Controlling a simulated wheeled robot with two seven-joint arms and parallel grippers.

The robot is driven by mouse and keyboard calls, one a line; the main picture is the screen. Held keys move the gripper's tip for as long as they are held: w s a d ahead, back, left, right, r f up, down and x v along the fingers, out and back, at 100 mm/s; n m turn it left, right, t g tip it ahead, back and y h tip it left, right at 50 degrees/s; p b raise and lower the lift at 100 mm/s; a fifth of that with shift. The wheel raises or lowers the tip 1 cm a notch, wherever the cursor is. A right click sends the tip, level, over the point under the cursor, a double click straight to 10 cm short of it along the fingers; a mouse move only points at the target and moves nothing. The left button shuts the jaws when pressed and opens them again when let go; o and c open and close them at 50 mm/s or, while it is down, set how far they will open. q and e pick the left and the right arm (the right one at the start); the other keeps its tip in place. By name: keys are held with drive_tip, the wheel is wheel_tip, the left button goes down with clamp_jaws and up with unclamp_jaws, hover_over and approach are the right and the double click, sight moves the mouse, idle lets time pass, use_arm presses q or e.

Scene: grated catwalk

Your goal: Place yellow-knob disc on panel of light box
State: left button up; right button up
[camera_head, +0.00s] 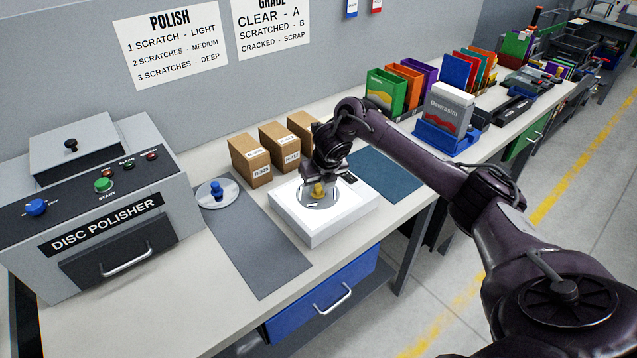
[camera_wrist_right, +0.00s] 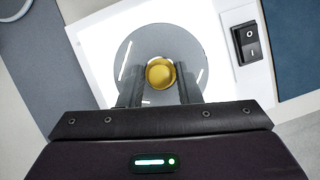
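The yellow-knob disc (camera_head: 319,198) is a grey round plate with a yellow knob, over the lit white panel of the light box (camera_head: 325,231). In the right wrist view the disc (camera_wrist_right: 132,55) shows several bright scratch lines and lies within the panel's outline. I cannot tell for sure whether it touches the panel. My right gripper (camera_head: 320,185) points down at the disc. Its fingers (camera_wrist_right: 160,80) stand on both sides of the yellow knob and appear shut on it. My left gripper is not in view.
The disc polisher (camera_head: 100,220) stands further left. Cardboard boxes (camera_head: 251,163) stand behind the light box. A blue mat (camera_head: 391,175) lies right. A power switch (camera_wrist_right: 247,43) is on the light box.

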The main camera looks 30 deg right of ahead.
drive_tip(key=shift+o, duration=1.1)
drive_tip(key=shift+r, duration=0.25)
drive_tip(key=shift+s+r, duration=0.1)
drive_tip(key=shift+r, duration=0.2)
drive_tip(key=v, duration=0.5)
wheel_tip(320, 180, up, 6)
drive_tip(key=p, duration=0.4)
hover_over(322, 200)
drive_tip(key=s, duration=0.2)
drive_tip(key=shift+s+a+f, duration=0.1)
drive_tip(key=shift+s+a, duration=0.1)
drive_tip(key=shift+a, duration=0.05)
drive_tip(key=shift+b, duration=0.3)
